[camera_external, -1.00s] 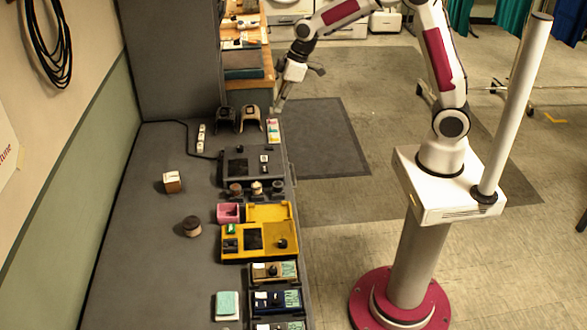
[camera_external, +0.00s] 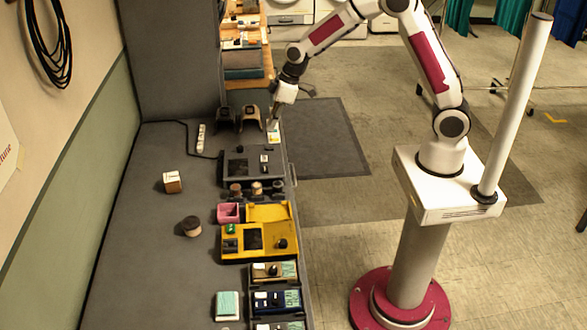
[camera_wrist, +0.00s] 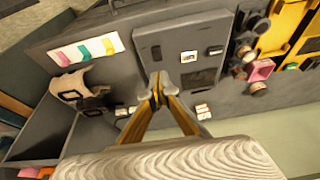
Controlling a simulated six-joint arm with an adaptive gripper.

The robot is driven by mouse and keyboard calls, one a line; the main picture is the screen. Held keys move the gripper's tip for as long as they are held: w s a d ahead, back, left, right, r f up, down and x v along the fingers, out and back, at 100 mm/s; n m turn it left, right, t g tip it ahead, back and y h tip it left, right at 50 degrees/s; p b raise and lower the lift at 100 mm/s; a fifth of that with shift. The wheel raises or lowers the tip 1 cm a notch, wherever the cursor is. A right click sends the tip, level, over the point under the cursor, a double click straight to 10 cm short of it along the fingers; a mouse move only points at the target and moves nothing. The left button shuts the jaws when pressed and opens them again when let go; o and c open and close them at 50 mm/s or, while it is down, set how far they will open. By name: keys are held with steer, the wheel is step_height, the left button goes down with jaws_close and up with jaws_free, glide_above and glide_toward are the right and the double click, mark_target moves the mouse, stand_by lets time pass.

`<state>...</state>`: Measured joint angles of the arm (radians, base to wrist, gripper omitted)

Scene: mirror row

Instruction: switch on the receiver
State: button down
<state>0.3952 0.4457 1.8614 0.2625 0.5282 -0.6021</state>
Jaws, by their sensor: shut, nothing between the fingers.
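A dark grey panel box (camera_external: 243,180) with a dark screen, a black knob and small white-marked switches lies on the bench; it also shows in the wrist view (camera_wrist: 174,45). A yellow unit (camera_external: 272,253) with a dark screen, a black knob and a green part lies nearer the camera. I cannot tell which unit is the receiver; the labels are too small to read. My gripper (camera_external: 273,125) is shut and empty, near the far end of the grey panel box. In the wrist view, its fingertips (camera_wrist: 158,88) appear beside that box's edge.
A card with coloured strips (camera_wrist: 87,49) lies close to my gripper. Two arched stands (camera_external: 237,114) and a white switch strip (camera_external: 201,138) are nearby. Spools, a pink box (camera_external: 229,212) and smaller units line the bench. The bench's left side is mostly clear.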

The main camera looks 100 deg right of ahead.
mark_target(265, 147)
steer(key=shift+s+x, duration=0.2)
steer(key=shift+x, duration=1.4)
steer(key=shift+s+x, duration=0.25)
steer(key=shift+x, duration=1.35)
steer(key=shift+w+f, duration=0.1)
steer(key=shift+f, duration=0.05)
steer(key=shift+w+a+f+g, duration=0.2)
steer(key=shift+g, duration=0.3)
steer(key=shift+w+d+f+g, duration=0.1)
steer(key=shift+f+g, duration=0.05)
steer(key=shift+g, duration=0.35)
steer(key=shift+d+f+g, duration=0.1)
steer(key=shift+f+g, duration=0.1)
steer(key=shift+g, duration=0.3)
steer(key=shift+f, duration=0.1)
